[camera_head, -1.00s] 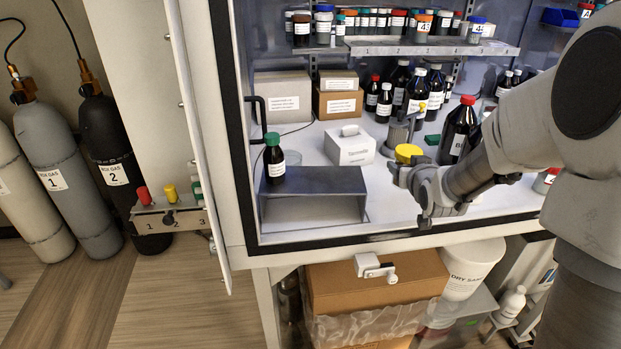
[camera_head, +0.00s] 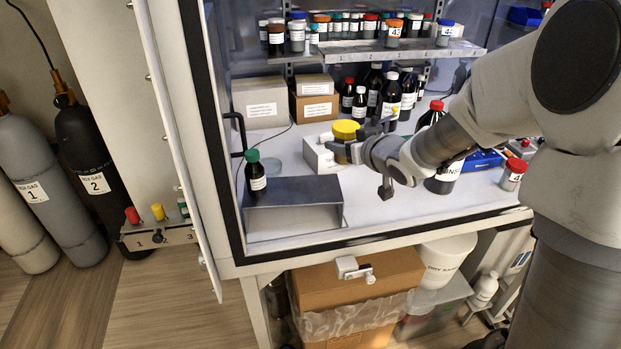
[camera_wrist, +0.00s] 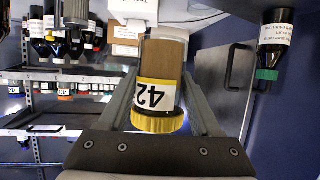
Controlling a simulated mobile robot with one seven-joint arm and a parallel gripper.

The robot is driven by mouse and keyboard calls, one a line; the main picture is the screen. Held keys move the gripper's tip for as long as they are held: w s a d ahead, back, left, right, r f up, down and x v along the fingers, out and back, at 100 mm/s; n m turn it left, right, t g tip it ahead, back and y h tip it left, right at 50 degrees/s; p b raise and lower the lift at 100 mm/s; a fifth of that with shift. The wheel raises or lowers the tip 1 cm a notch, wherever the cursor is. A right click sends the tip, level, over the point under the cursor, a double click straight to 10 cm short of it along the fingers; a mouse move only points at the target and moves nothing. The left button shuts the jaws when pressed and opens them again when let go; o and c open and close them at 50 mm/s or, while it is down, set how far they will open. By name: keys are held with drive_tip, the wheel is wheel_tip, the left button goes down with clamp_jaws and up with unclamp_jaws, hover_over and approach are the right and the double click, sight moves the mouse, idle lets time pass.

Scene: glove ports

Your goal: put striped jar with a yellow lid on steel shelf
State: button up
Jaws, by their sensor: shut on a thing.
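The jar with a yellow lid (camera_head: 345,129) is held in my gripper (camera_head: 352,152), above the white bench surface. In the wrist view the jar (camera_wrist: 163,65) sits between both fingers, with a brown body and a white label reading 42; stripes are not clearly visible. A small steel riser shelf (camera_head: 294,190) stands at the front left, below and left of my gripper. A dark bottle with a green cap (camera_head: 256,178) stands on its left end. A long steel shelf (camera_head: 405,53) runs along the back wall, carrying several small jars and vials.
A white box (camera_head: 318,160) is just behind my gripper. Dark bottles (camera_head: 370,95) and cardboard boxes (camera_head: 315,105) stand behind it. A large red-capped bottle (camera_head: 431,117) is close to my arm. The riser's top is bare right of the green-capped bottle.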

drive_tip(key=a+f, duration=0.1)
drive_tip(key=a, duration=0.1)
drive_tip(key=a+f, duration=0.1)
drive_tip(key=a, duration=0.1)
drive_tip(key=a+f+b, duration=0.1)
drive_tip(key=a, duration=0.1)
drive_tip(key=shift+s+a+f, duration=0.2)
drive_tip(key=shift+f, duration=0.2)
drive_tip(key=shift+a+f, duration=0.15)
drive_tip(key=shift+f, duration=1.9)
drive_tip(key=shift+f+b, duration=0.15)
drive_tip(key=shift+b, duration=0.2)
drive_tip(key=shift+f, duration=0.1)
drive_tip(key=o, duration=1.4)
